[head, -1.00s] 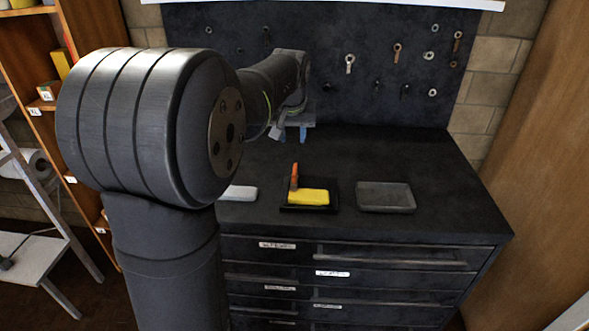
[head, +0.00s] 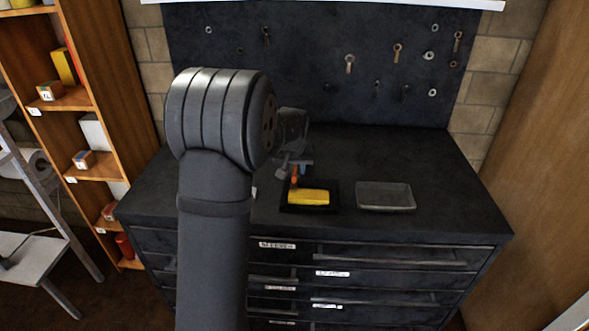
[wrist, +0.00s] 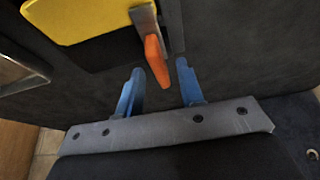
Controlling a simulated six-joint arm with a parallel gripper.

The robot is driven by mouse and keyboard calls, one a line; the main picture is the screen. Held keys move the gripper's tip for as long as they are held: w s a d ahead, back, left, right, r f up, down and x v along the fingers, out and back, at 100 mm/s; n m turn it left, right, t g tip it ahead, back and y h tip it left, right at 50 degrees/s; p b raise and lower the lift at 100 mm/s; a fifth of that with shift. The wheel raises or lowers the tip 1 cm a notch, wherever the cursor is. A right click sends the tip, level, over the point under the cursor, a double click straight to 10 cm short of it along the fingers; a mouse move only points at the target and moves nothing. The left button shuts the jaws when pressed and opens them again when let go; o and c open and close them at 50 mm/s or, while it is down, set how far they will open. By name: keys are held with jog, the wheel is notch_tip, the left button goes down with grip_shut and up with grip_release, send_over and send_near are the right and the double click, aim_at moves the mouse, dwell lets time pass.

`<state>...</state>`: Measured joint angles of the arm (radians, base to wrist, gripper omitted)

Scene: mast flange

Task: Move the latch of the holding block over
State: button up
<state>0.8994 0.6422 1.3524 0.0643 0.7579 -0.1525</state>
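The holding block's dark base (head: 332,197) sits on the black worktop, with a yellow piece (head: 309,198) on it. The latch (head: 293,184), a grey bar with an orange end, is at the block's far left corner. In the wrist view the yellow piece (wrist: 85,15) is at top left, and the latch's orange end (wrist: 157,60) points down toward my gripper (wrist: 159,66). The two blue fingers are apart, one each side of the orange tip, with visible gaps. Contact is not visible. In the head view my gripper (head: 301,167) is just behind the latch.
A shallow grey tray (head: 385,196) lies right of the block. The worktop's right side is clear. A dark pegboard (head: 320,60) with hanging tools stands behind, and a wooden shelf (head: 105,140) is at left. My arm hides the worktop's left middle.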

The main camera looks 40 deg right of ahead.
jog(key=shift+w+d+f, duration=0.15)
jog(key=shift+f, duration=0.25)
jog(key=shift+c, duration=0.2)
grip_shut()
